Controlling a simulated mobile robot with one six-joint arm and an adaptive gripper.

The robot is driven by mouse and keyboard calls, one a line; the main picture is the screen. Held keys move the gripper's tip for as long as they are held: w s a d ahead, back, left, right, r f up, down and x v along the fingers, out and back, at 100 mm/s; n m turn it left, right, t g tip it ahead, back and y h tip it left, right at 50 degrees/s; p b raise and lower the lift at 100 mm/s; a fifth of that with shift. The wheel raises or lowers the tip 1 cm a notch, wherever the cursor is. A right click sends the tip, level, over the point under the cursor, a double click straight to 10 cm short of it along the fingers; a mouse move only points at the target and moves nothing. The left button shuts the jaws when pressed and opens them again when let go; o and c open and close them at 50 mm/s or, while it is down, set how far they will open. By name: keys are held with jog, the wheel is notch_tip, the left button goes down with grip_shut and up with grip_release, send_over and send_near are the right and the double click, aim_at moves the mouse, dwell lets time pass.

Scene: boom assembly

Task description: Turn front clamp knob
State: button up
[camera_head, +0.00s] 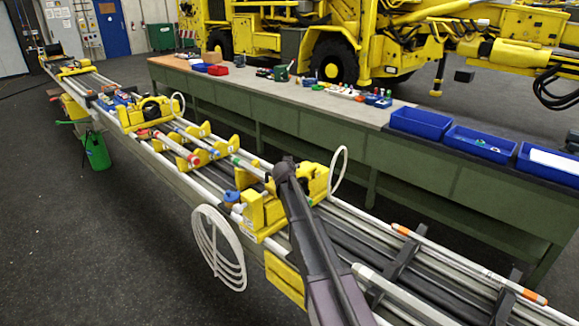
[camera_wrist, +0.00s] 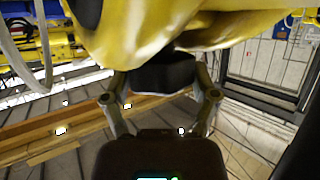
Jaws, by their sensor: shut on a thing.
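In the wrist view, yellow clamp body (camera_wrist: 150,35) fills the top. A black knob (camera_wrist: 163,74) sits below it, between the two fingers of my gripper (camera_wrist: 162,88). My gripper is shut on the knob, with one finger on each side. In the head view, the knob and fingertips cannot be made out behind my arm.
White hose loops (camera_head: 218,250) hang beside the clamp, and another white hose (camera_head: 338,170) rises behind it. A long green workbench (camera_head: 300,125) with blue bins (camera_head: 420,122) runs behind the boom. Yellow cradles (camera_head: 195,155) and pipes line the rail. Grey floor at left is open.

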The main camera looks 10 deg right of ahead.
dwell(0.7)
jog(key=o, duration=1)
jog(key=shift+f, duration=0.1)
jog(key=shift+n+y, duration=2.5)
jog(key=shift+y, duration=0.4)
jog(key=shift+w+n+y, duration=0.1)
jog(key=shift+n+y, duration=1.1)
jog(key=shift+y, duration=0.2)
jog(key=shift+d+n+g+y, duration=0.1)
jog(key=shift+n+g+y, duration=0.8)
jog(key=shift+n+y, duration=0.65)
jog(key=shift+w+n+g+y, duration=0.1)
jog(key=shift+n+g+y, duration=2.05)
jog(key=shift+n+g, duration=0.5)
jog(key=n+g+y, duration=0.1)
jog(key=n+g, duration=0.5)
jog(key=shift+y, duration=0.4)
jog(key=p+v, duration=0.5)
jog(key=v, duration=0.8)
jog(key=shift+d+r, duration=0.25)
